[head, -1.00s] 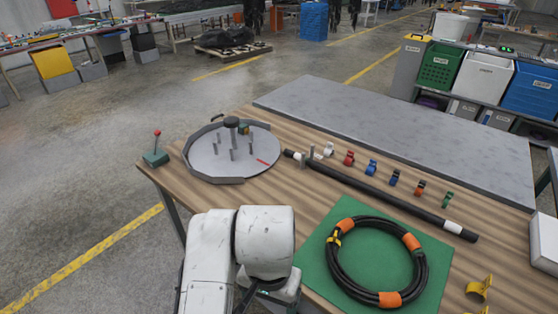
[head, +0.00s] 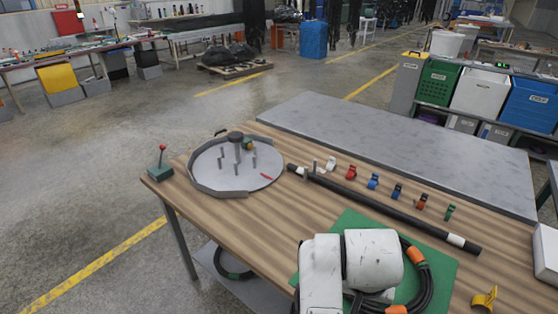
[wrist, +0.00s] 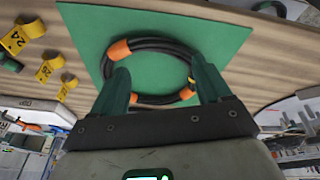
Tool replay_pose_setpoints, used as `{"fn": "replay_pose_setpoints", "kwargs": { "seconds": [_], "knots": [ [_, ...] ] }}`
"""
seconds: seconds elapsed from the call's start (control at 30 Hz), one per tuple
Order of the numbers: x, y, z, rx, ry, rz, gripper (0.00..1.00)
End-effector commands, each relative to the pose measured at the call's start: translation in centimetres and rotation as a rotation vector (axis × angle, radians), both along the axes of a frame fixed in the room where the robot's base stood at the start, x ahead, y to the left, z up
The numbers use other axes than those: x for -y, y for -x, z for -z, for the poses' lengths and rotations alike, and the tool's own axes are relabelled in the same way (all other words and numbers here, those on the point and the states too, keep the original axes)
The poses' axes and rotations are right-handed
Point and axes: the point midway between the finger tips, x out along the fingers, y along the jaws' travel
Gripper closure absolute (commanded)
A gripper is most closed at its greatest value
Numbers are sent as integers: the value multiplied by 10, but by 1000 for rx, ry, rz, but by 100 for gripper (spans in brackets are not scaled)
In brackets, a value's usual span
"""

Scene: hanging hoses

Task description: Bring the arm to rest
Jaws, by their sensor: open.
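My arm (head: 350,265) is folded at the lower middle of the head view, in front of the green mat. My gripper's fingers are not visible there. In the wrist view my gripper (wrist: 160,88) is open, its two green fingers apart with nothing held between them. Beyond the fingers a black hose coil (wrist: 165,48) with orange bands lies on the green mat (wrist: 215,35). In the head view my arm hides much of the coil (head: 432,275) and part of the mat (head: 350,222).
A round grey pegged turntable (head: 215,178) stands at the table's left, beside a red-knobbed lever (head: 160,165). A straight black hose (head: 390,212) lies across the table, with several coloured clips (head: 373,181) behind it. Yellow tags (wrist: 45,70) lie near the mat. The grey board (head: 390,150) is clear.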

Motion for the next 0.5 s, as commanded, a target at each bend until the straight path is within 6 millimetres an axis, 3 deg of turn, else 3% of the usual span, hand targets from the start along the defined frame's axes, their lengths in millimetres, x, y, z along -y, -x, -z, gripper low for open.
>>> {"fn": "replay_pose_setpoints", "kwargs": {
  "seconds": [0.03, 0.2, 0.33, 0.5],
  "knots": [
    [32, 4, 5, 11, 39, 1, 23],
    [103, 34, 25, 20, 121, -64, 23],
    [138, 74, 50, -17, 141, -128, 23],
    [153, 146, 88, -93, 93, -212, 23]
  ]
}}
